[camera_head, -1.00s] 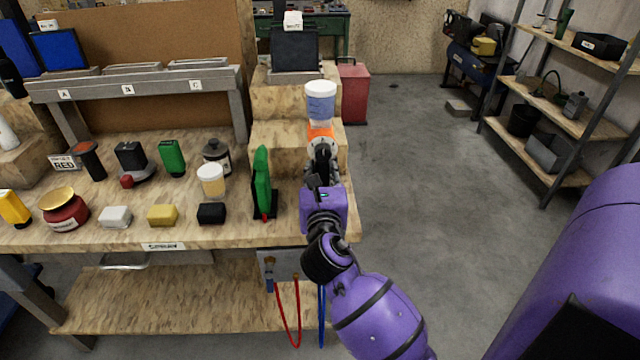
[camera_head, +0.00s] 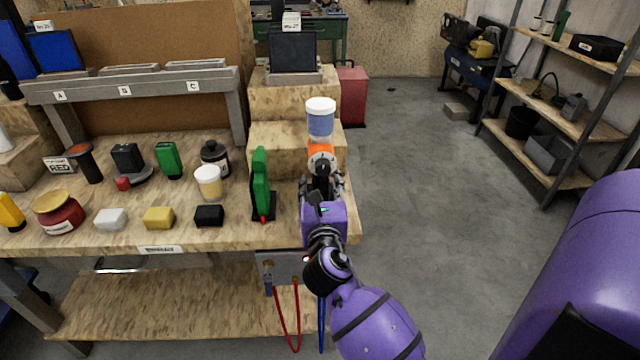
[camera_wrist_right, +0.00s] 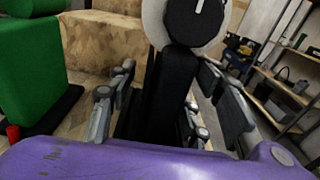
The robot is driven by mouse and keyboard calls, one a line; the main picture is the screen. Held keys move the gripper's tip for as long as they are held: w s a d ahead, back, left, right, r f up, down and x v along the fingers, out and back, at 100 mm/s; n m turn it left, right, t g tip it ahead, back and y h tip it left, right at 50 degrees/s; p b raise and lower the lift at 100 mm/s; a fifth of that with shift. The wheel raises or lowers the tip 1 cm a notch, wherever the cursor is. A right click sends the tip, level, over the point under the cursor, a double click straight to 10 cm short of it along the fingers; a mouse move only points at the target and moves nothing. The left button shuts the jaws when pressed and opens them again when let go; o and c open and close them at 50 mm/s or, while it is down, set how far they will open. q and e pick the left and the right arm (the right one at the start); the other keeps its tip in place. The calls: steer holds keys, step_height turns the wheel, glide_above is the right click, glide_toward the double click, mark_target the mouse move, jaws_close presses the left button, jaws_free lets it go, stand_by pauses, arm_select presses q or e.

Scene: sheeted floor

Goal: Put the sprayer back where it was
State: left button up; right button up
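The sprayer (camera_head: 320,120) has a blue cup with a white lid, an orange collar and a black handle. It is upright over the right end of the workbench (camera_head: 335,225); whether its base touches the top is hidden. The finger pads' contact is partly hidden. My left gripper is not in view.
A green upright tool (camera_head: 260,180) on a black base stands just left of my gripper. A black block (camera_head: 209,215), a yellow block (camera_head: 159,217) and jars line the bench. Wooden steps (camera_head: 285,140) rise behind. Open floor (camera_head: 410,180) lies right, towards shelves (camera_head: 545,110).

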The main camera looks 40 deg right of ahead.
steer(key=shift+r, duration=0.1)
steer(key=v, duration=1.2)
steer(key=shift+b, duration=0.35)
steer(key=s+a+f+m+g+y, duration=0.25)
steer(key=s+f+m, duration=0.35)
steer(key=f, duration=0.5)
steer(key=s+a+f+m+g+y, duration=0.2)
steer(key=s+f+m+y, duration=0.2)
steer(key=s+f+m, duration=0.5)
steer(key=s+a+f+m+g+y, duration=0.1)
steer(key=s+a+f+m, duration=0.1)
steer(key=s+f+m, duration=0.4)
steer(key=s+a+f+m+g+y, duration=0.2)
steer(key=s+f+m, duration=0.4)
steer(key=s, duration=0.4)
steer(key=shift+s+a+f+m, duration=0.2)
steer(key=shift+s+a+m, duration=0.25)
steer(key=shift+m, duration=0.45)
